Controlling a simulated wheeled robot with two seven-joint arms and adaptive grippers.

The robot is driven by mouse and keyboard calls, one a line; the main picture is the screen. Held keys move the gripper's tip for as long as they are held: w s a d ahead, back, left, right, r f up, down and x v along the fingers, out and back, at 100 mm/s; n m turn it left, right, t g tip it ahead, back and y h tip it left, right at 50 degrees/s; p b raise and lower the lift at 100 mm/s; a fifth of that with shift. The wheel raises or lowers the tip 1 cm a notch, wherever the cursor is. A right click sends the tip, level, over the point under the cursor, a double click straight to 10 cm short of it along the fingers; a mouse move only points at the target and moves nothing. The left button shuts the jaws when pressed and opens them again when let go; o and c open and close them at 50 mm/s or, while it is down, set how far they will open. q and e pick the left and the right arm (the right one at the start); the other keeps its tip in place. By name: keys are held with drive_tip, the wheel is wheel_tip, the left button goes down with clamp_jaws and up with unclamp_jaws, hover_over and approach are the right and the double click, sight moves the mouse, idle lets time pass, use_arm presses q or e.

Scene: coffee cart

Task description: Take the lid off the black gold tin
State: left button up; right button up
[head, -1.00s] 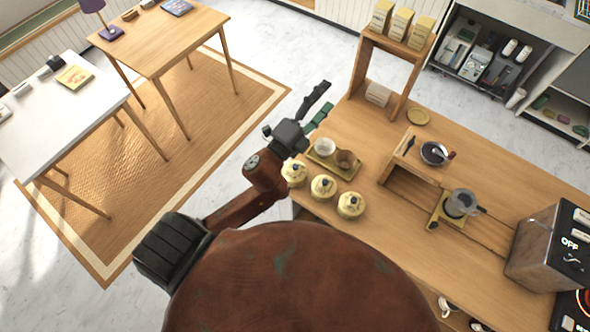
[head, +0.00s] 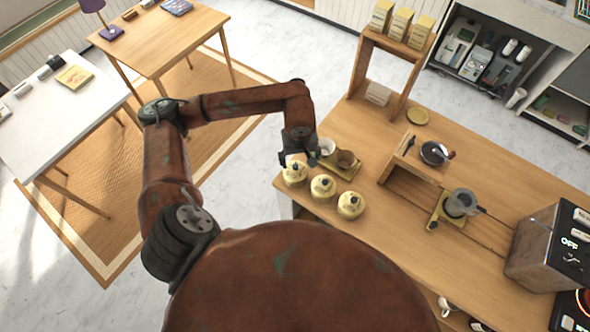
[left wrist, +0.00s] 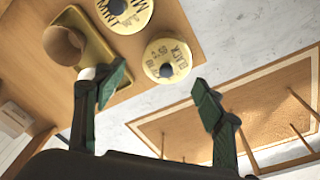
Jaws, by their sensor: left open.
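Three cream tins with dark-knobbed lids stand in a row at the table's left end in the head view. The tin nearest the gripper (head: 294,174) shows in the left wrist view as a round lid (left wrist: 180,53) with a dark knob. Its lettering is only partly readable, seemingly "BLACK", so I take it as the black gold tin. Its lid is on. My left gripper (head: 300,152) hangs just beyond this tin, pointing down. In the left wrist view my left gripper (left wrist: 160,88) is open and empty, its fingers apart. My right gripper is not in view.
The middle tin (head: 322,187) and the near tin (head: 351,205) stand close by. A yellow tray (head: 349,172) with a white cup (head: 326,146) and a brown cup (head: 346,158) lies right beside the gripper. The table edge is close on the left, with open floor beyond.

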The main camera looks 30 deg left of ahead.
sight(295, 167)
use_arm(q)
drive_tip(key=shift+w+a+f+y, duration=0.15)
drive_tip(key=shift+a+y, duration=0.15)
drive_tip(key=shift+a, duration=0.35)
drive_tip(key=shift+a+f, duration=0.1)
drive_tip(key=shift+f, duration=0.25)
drive_tip(key=f, duration=0.2)
drive_tip(key=f+p, duration=0.1)
drive_tip(key=f, duration=0.1)
drive_tip(key=f+p, duration=0.1)
drive_tip(key=f, duration=0.1)
drive_tip(key=shift+w+a, duration=0.25)
drive_tip(key=shift+a, duration=0.05)
drive_tip(key=shift+f, duration=0.3)
drive_tip(key=shift+c, duration=0.4)
drive_tip(key=c, duration=1.4)
drive_tip(key=shift+s, duration=0.1)
